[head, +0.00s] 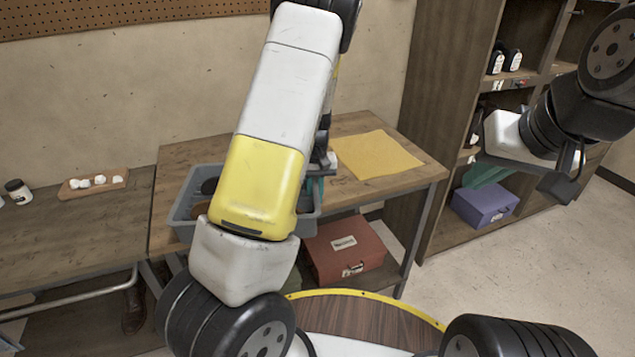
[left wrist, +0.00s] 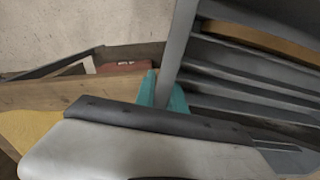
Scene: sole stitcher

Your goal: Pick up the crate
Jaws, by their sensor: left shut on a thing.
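The grey crate (head: 178,222) sits at the workbench's front left, partly hidden behind my left arm. Dark round things show inside it. My left gripper (head: 316,186), with teal fingertips, is at the crate's right end and mostly hidden by the arm. In the left wrist view, the teal fingertips (left wrist: 160,92) are shut on the wall of the slatted grey crate (left wrist: 245,82). I cannot tell whether the crate is lifted off the bench. My right gripper (head: 557,186) is in the air at the right, away from the crate; its jaws do not show clearly.
A yellow cloth (head: 374,154) lies on the bench right of the crate. A red box (head: 343,250) is below the bench top. A shelf unit (head: 440,150) with a purple box (head: 485,203) stands at the right. A small wooden tray (head: 92,184) with white pieces is at the left.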

